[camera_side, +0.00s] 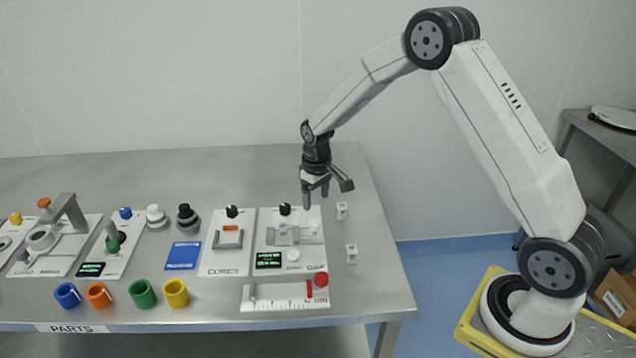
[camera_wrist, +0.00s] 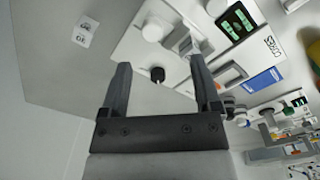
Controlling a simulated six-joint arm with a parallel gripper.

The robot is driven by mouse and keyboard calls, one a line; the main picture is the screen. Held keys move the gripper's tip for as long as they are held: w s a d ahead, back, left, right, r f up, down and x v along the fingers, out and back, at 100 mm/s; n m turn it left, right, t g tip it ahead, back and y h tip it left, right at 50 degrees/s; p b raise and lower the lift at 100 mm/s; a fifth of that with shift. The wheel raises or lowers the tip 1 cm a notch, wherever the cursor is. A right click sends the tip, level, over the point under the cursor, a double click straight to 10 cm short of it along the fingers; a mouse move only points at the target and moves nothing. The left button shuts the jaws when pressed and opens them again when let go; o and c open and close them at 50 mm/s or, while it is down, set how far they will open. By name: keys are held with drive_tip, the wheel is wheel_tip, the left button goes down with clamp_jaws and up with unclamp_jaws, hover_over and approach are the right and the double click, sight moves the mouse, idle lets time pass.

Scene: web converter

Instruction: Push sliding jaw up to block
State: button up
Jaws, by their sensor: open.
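The white gap panel (camera_side: 313,262) lies near the right end of the table. It bears a pale grey fixture (camera_side: 283,236) with raised pieces. Which raised piece is the sliding jaw and which is the block cannot be told for sure. The fixture also shows in the wrist view (camera_wrist: 182,41), partly behind a finger. My gripper (camera_side: 316,197) is open and empty, above the panel's back right part, fingers pointing down. In the wrist view its fingers (camera_wrist: 160,72) stand apart on either side of the panel's black knob (camera_wrist: 157,74), apparently without touching it.
A display (camera_side: 268,260) and white button (camera_side: 293,256) sit at the panel's front. A ruler strip (camera_side: 270,304) with a red upright piece (camera_side: 309,289) lies before it. The cores panel (camera_side: 222,267) is left. Two white tags (camera_side: 342,210) (camera_side: 351,253) lie right. Table behind is clear.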

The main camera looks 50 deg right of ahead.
sight(314, 221)
drive_tip(key=shift+w+d+f, duration=0.7)
drive_tip(key=shift+w+f, duration=0.2)
drive_tip(key=shift+f, duration=0.05)
drive_tip(key=shift+f, duration=3.9)
drive_tip(key=shift+a, duration=0.1)
clamp_jaws()
